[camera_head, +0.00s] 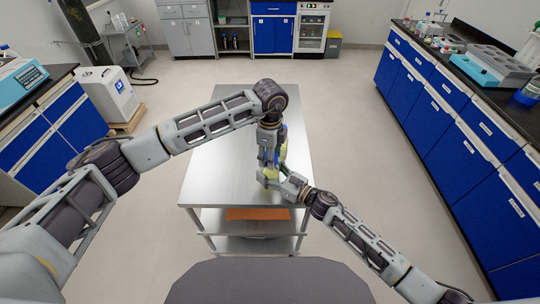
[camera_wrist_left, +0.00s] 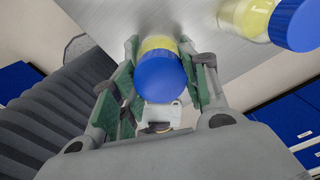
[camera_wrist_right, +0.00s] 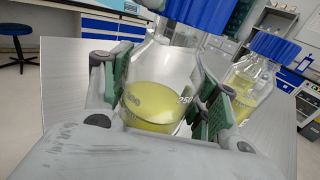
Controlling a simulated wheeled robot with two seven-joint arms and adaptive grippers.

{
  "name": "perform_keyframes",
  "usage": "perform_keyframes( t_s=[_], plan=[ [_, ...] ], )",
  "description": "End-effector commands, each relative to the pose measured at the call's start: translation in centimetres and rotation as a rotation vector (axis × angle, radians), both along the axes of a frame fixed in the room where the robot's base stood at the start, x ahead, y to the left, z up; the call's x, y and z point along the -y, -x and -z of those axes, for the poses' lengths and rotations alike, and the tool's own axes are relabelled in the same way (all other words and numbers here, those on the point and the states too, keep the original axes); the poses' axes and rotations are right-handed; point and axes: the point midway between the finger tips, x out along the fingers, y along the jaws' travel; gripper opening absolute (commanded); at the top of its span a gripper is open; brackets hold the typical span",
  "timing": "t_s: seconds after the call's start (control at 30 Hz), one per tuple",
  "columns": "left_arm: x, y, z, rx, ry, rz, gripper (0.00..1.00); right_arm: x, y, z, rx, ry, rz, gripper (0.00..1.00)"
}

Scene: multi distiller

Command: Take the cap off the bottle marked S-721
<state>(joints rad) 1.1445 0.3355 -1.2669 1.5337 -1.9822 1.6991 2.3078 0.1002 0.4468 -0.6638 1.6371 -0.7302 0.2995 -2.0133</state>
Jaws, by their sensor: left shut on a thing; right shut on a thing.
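A clear bottle (camera_wrist_right: 160,85) with yellow liquid stands in the middle of the right wrist view; no S-721 mark is readable. My right gripper (camera_wrist_right: 160,108) is shut around its body, with green pads on both sides. A blue cap (camera_wrist_right: 197,12) is at the top of the neck, partly cut off by the frame; whether it is loose cannot be told. In the left wrist view the cap (camera_wrist_left: 161,76) lies between the green pads of my left gripper (camera_wrist_left: 160,85), which is shut on it from above. In the head view, my grippers largely hide the bottle.
A second blue-capped bottle (camera_wrist_right: 254,78) of yellow liquid stands close beside the held one, also at the upper right of the left wrist view (camera_wrist_left: 262,18). The steel table (camera_head: 215,165) is otherwise clear. Blue cabinets (camera_head: 455,115) stand to the right.

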Motion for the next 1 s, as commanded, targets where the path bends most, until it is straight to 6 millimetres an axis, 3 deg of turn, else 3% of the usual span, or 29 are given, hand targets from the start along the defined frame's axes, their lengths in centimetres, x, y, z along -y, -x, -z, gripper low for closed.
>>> perform_keyframes(
  t_s=[1.0],
  plan=[
    [0.0,0.0,-2.1,0.001,0.001,0.0,0.16,0.0,0.0,0.0,-0.001,0.001,0.001,0.0]
  ],
)
